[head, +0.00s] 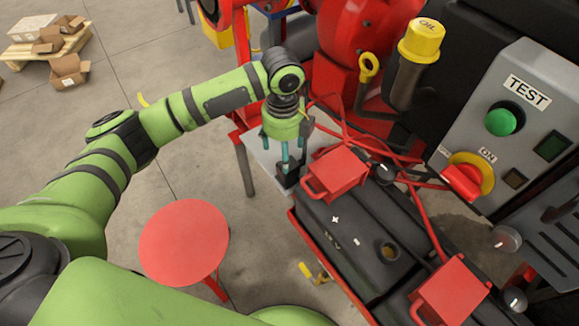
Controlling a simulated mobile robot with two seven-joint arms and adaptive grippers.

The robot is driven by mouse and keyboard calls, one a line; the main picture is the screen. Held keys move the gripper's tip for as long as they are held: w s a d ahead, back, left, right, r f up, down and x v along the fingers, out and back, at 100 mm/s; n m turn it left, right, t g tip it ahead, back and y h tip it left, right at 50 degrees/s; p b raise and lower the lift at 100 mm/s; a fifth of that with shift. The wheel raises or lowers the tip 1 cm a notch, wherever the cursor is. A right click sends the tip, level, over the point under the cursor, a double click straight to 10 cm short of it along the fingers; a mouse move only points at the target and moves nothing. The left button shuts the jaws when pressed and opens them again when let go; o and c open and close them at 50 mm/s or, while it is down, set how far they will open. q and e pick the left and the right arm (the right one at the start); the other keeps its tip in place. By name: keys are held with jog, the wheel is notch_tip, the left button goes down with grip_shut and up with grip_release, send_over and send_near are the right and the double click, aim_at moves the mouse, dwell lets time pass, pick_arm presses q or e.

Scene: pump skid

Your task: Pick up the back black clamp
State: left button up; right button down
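My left gripper (288,172) points down over a light grey plate (262,158), beside the black battery-like box (345,232). Its teal fingers end at a small dark block, which may be a black clamp or the fingertips themselves. I cannot tell which, nor whether the fingers are shut on anything. No black clamp stands out clearly elsewhere. My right gripper is not in view.
Red handled covers (338,170) and (452,292) sit on the black box, with red cables (385,150) nearby. A grey TEST panel (525,120) stands right. A round red stool (184,242) stands left.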

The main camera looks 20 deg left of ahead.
aim_at(292, 168)
pick_arm(q)
jog(key=f, duration=0.2)
jog(key=d+f, duration=0.1)
jog(key=shift+f, duration=0.4)
jog(key=shift+a+f, duration=0.1)
jog(key=shift+f, duration=0.25)
jog(key=c, duration=1.4)
jog(key=shift+c, duration=0.2)
jog(key=o, duration=1.1)
jog(key=shift+c, duration=0.2)
jog(key=o, duration=0.4)
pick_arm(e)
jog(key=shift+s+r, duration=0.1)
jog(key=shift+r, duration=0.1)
